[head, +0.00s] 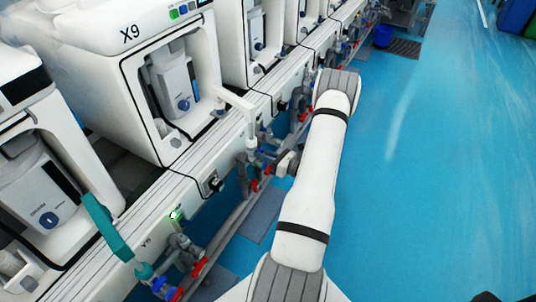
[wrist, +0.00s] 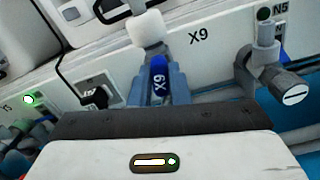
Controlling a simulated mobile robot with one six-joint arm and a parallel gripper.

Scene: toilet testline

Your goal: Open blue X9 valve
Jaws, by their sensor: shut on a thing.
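The blue X9 valve handle (wrist: 160,78) is in the wrist view, just below the white panel marked X9, with its label facing the camera. My gripper (wrist: 159,88) has its two grey-blue fingers on either side of the handle and is shut on it. The handle points up toward a white fitting (wrist: 146,29) above it. The valve body below is hidden behind my gripper's housing.
A black socket (wrist: 95,95) is on the left. Pipes with red handles (head: 200,265) run along the machine row. The blue floor (head: 430,170) on the right is clear.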

